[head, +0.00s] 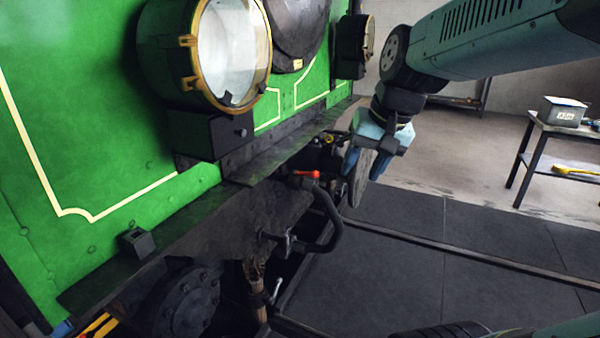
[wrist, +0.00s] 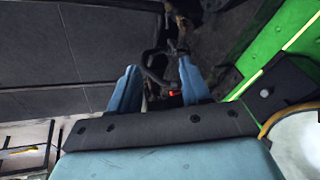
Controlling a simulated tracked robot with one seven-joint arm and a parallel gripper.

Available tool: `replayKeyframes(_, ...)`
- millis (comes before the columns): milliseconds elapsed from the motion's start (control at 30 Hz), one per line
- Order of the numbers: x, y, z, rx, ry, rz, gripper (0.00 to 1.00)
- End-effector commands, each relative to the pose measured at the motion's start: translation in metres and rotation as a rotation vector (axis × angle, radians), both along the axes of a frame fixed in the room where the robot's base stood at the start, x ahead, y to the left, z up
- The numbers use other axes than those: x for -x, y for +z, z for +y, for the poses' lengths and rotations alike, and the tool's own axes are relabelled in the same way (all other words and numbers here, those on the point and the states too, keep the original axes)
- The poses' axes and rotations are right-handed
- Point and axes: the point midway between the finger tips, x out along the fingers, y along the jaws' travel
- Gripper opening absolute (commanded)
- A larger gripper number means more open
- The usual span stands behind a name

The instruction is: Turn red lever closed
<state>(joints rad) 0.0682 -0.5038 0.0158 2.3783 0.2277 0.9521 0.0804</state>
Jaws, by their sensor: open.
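The red lever (head: 305,174) sits on a dark pipe fitting at the front beam of the green tram, right of the centre in the head view. In the wrist view the red lever (wrist: 172,92) shows as a small red spot between the fingers, partly hidden. My gripper (head: 366,170) is open and empty, right of the lever and apart from it in the head view. In the wrist view my gripper's blue fingers (wrist: 158,82) stand on either side of the lever and its curved black hose. I cannot tell how far beyond the fingertips the lever lies.
The tram's dark buffer beam (head: 225,215) and large brass-rimmed lamp (head: 232,50) are close on the left. A curved black hose (head: 330,228) hangs below the lever. Dark floor plates (head: 400,240) lie clear to the right. A table (head: 550,128) with a grey box (head: 563,111) stands farther right.

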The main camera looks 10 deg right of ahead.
Motion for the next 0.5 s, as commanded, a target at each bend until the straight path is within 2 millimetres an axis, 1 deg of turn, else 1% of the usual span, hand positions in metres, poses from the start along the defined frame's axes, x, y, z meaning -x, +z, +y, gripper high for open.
replayKeyframes(33,-0.014,-0.002,0.003,-0.039,-0.031,0.034,0.48)
replayKeyframes(267,-0.072,-0.012,0.016,-0.234,-0.182,0.166,0.48)
replayKeyframes(500,-0.138,-0.029,0.024,-0.44,-0.34,0.305,0.48)
